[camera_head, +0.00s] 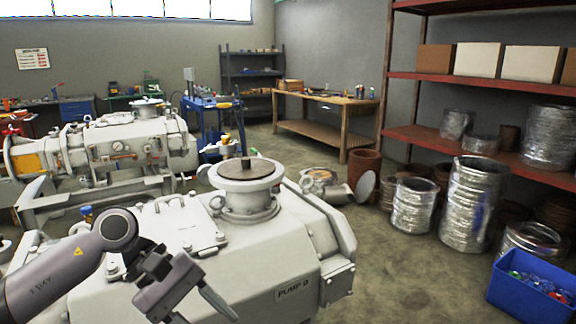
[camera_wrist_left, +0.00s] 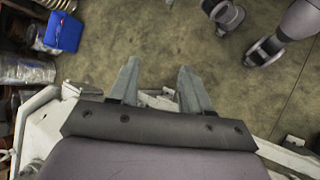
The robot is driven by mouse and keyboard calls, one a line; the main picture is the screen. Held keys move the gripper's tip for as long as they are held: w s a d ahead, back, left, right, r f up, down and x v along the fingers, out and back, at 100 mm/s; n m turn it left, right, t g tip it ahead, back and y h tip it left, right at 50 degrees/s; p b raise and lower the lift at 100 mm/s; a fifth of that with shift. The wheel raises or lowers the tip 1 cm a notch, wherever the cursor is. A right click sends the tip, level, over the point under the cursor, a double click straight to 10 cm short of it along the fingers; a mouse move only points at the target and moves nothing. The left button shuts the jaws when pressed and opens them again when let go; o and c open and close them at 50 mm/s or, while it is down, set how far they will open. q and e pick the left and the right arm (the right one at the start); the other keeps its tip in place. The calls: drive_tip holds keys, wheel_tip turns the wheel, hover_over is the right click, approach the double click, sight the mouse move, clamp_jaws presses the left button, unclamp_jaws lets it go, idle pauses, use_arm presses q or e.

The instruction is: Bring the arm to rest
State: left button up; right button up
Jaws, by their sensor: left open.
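My left arm comes in from the left in the head view. Its gripper (camera_head: 207,316) is over the near side of a large white pump (camera_head: 270,268), with its fingers angled down to the right. In the left wrist view the two fingers stand apart with nothing between them, so the left gripper (camera_wrist_left: 156,68) is open and empty. Part of the pump's pale body (camera_wrist_left: 37,112) shows below the fingers there. A round flange with a brown disc (camera_head: 246,170) on top stands on the pump, beyond the gripper.
A blue bin (camera_head: 530,290) with small coloured items is at the lower right; it also shows in the left wrist view (camera_wrist_left: 63,32). Wrapped metal cylinders (camera_head: 472,205) and red shelving (camera_head: 440,138) line the right. Another white machine (camera_head: 120,150) stands behind left.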

use_arm(q)
drive_tip(key=s+d+r+n+h+p, duration=0.2)
drive_tip(key=s+d+r+n+h, duration=0.1)
drive_tip(key=d+n+h, duration=0.65)
drive_tip(key=w+a+f+m+t+y+p, duration=0.1)
drive_tip(key=a+f+m+t+y, duration=0.45)
drive_tip(key=m+t, duration=0.75)
drive_tip(key=w+a+f+m+t+y+p, duration=0.15)
drive_tip(key=a+f+m+t+y, duration=0.4)
drive_tip(key=m, duration=1.25)
drive_tip(key=s+a+f+n+g+y, duration=0.2)
drive_tip(key=s+a+f+n, duration=0.1)
drive_tip(key=s+f+n, duration=0.3)
drive_tip(key=s+a+f+n+g+y+p, duration=0.1)
drive_tip(key=s+a+f+n+g+y, duration=0.2)
drive_tip(key=s+f+n, duration=0.3)
wheel_tip(320, 180, down, 2)
drive_tip(key=shift+s+a+f+g, duration=0.3)
drive_tip(key=shift+s+a, duration=0.25)
drive_tip(key=shift+s, duration=0.45)
